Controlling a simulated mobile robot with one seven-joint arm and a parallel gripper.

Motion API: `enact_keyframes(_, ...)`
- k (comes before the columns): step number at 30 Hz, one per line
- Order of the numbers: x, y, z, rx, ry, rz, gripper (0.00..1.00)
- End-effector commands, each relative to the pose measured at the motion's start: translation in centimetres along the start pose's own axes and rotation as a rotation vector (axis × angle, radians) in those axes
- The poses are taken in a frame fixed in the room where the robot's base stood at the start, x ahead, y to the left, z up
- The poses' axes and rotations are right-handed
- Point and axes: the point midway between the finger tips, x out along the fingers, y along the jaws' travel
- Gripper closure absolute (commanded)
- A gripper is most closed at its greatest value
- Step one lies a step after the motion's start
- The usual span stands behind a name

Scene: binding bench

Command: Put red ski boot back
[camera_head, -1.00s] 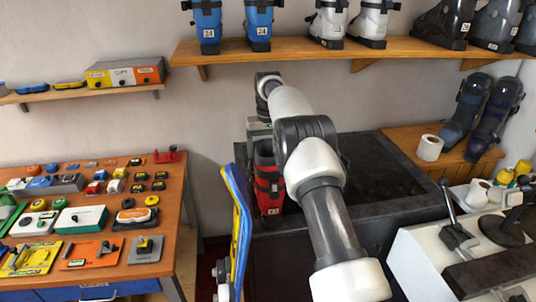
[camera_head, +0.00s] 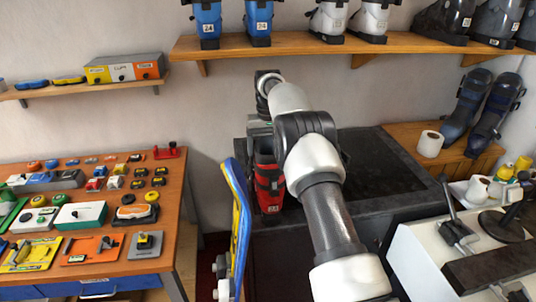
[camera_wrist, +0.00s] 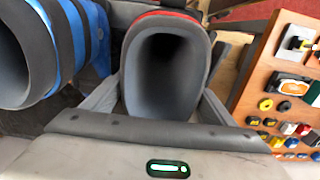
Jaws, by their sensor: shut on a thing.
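The red ski boot (camera_head: 268,185) stands upright at the left end of the black bench top (camera_head: 385,165); my arm partly covers it. Whether its sole touches the bench is unclear. My gripper (camera_head: 260,130) is at the boot's upper cuff, mostly hidden behind my arm. In the wrist view, the boot's grey liner opening with a red rim (camera_wrist: 165,70) sits between the fingers of my gripper (camera_wrist: 160,105), which is shut on it. A blue boot (camera_wrist: 72,45) stands close beside it in the wrist view; my arm hides that spot in the head view.
A wall shelf (camera_head: 330,48) above holds blue, white and black boots. A tool table (camera_head: 165,215) is at left, and a white machine (camera_head: 430,250) at right.

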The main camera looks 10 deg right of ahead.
Motion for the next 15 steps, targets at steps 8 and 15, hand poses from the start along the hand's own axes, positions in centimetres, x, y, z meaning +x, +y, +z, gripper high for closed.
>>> enact_keyframes(8,-0.03,0.00,-0.05,0.000,0.003,0.000,0.00)
enact_keyframes(15,-0.14,0.00,0.01,0.000,-0.001,0.000,0.00)
